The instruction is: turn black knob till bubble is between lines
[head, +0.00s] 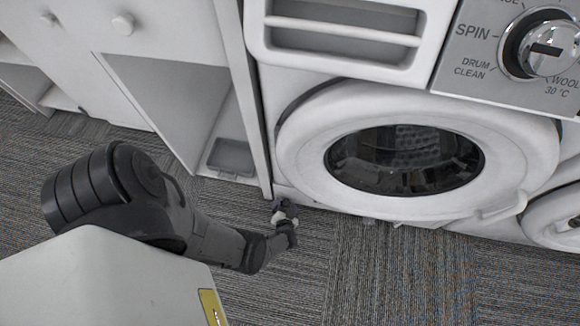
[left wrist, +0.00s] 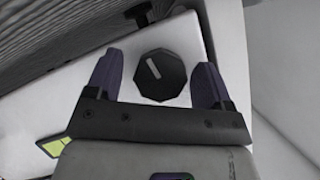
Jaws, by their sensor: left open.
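The black knob (left wrist: 162,76) is faceted, with a white pointer line toward its upper left. It sits on a white panel (left wrist: 75,100) in the left wrist view. My left gripper (left wrist: 159,62) is open, with one dark finger on each side of the knob and gaps showing between. A yellow-green vial (left wrist: 52,147) lies at the lower left, partly hidden by the gripper. I cannot make out its bubble or lines. In the head view my left gripper (head: 284,208) is low at the washer's front left foot; the knob cannot be made out there. My right gripper is not in view.
A white washing machine (head: 300,130) with a round door stands at right, with a silver dial (head: 548,50) on its panel. White cabinets (head: 150,50) with an open bay stand at left. Grey carpet (head: 400,280) is clear in front.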

